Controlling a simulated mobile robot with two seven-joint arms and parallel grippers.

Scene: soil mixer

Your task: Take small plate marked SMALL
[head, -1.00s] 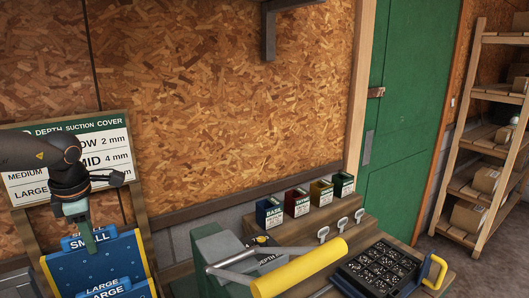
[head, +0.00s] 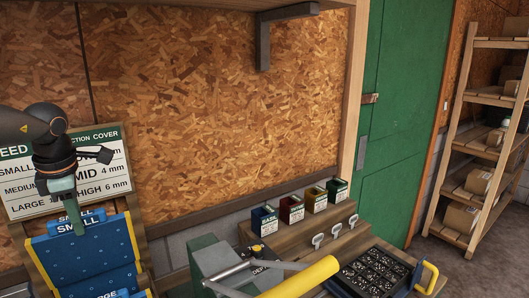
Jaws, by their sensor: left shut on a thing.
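The blue plate marked SMALL (head: 95,258) is at the lower left of the head view, with a yellow edge at its side and a white-lettered label at its top. My left gripper (head: 78,222) comes down from above and is shut on the plate's top edge by the SMALL label. The plate is tilted back in front of a wooden stand. Part of a LARGE label shows below it at the picture's bottom edge, and the plate's lower part is hard to separate from what is behind. My right gripper is not in view.
A depth and speed sign (head: 104,183) stands behind my left arm. To the right are a grey-green box (head: 212,262), a yellow roller (head: 305,277), several small coloured bins (head: 291,210) and a black tray (head: 372,273) of small parts. The chipboard wall closes the back.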

